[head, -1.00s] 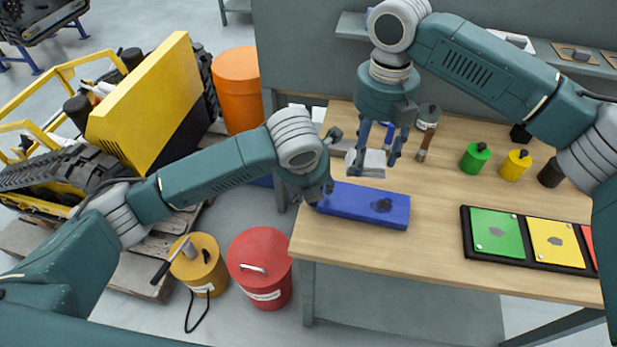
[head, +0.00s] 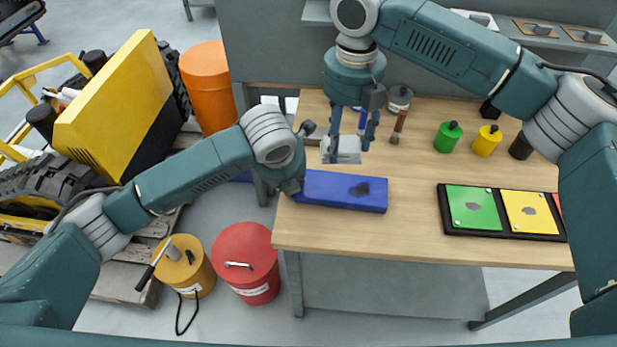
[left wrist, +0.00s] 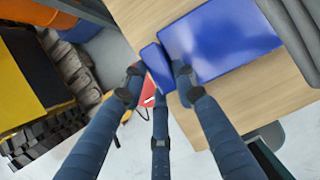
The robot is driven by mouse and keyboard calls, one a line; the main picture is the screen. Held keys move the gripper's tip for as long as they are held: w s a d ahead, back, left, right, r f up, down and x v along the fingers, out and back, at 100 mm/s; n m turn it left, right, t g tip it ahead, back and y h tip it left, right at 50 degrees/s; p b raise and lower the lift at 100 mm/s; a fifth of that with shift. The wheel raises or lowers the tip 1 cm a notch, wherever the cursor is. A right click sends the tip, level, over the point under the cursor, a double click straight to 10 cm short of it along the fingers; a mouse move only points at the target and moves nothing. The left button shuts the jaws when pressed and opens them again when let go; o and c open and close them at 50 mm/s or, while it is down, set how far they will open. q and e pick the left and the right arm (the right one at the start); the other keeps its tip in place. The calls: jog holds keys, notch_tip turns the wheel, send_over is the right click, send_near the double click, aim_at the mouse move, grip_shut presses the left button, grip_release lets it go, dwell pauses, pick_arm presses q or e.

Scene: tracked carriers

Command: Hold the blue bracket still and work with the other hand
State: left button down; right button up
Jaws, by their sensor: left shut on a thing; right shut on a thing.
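The blue bracket (head: 340,191) lies on the wooden table near its front left edge, with a dark spot on its top. My left gripper (head: 290,187) is at the bracket's left end. In the left wrist view, the fingers of my left gripper (left wrist: 158,76) are shut on a narrow upright part of the blue bracket (left wrist: 222,40). My right gripper (head: 350,146) points down behind the bracket. It is shut on a light grey block (head: 342,157), apart from the bracket in the picture. I cannot tell whether the block touches the table.
Green (head: 448,137) and yellow (head: 487,141) canisters stand at the table's back. A black tray (head: 447,229) with coloured panels lies at the right. A red drum (head: 247,262) and a yellow can (head: 185,266) stand on the floor left. Bare tabletop (head: 412,172) lies right of the bracket.

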dwell(0.5)
jog(key=s+d+f, duration=0.1)
jog(key=d+f, duration=0.3)
jog(key=d, duration=0.5)
jog(key=shift+a+f, duration=0.15)
jog(key=shift+f, duration=1.75)
jog(key=shift+a+f, duration=0.1)
jog(key=shift+f, duration=1.8)
jog(key=shift+a+f, duration=0.25)
jog(key=shift+a, duration=0.4)
jog(key=shift+c, duration=0.5)
jog(key=shift+w+a, duration=0.25)
jog(key=shift+a, duration=1.05)
jog(key=shift+w+a, duration=0.2)
jog(key=shift+a, duration=1.05)
jog(key=shift+s+d, duration=0.15)
jog(key=shift+d, duration=0.9)
jog(key=shift+s+d, duration=0.2)
jog(key=shift+d, duration=0.9)
jog(key=shift+s+d, duration=0.15)
jog(key=shift+d, duration=0.9)
notch_tip(320, 180, up, 8)
